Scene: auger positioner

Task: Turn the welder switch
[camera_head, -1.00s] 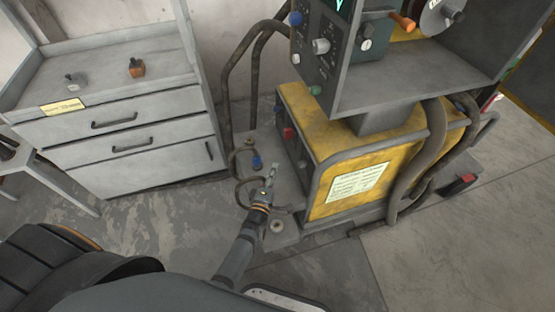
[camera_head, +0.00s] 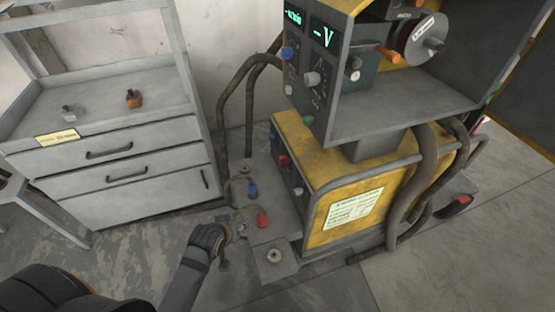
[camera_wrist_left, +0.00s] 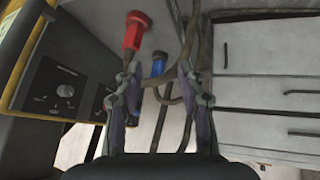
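The welder is a yellow power unit (camera_head: 335,165) with a grey wire-feed box (camera_head: 400,95) on top. Its dark lower front panel carries a red control (camera_head: 283,160) and smaller dark parts; which one is the switch, I cannot tell. The wrist view shows a dark panel (camera_wrist_left: 50,87) with round fittings at left, outside the fingers. My left gripper (camera_head: 238,230) is low in front of the welder, left of its base and apart from the panel. My right gripper is out of view.
A red plug (camera_head: 262,218) and a blue plug (camera_head: 253,191) on cables stand at the welder's base, near my left gripper. Thick hoses (camera_head: 225,110) rise behind. A grey drawer cabinet (camera_head: 120,150) stands left. Floor is clear in front.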

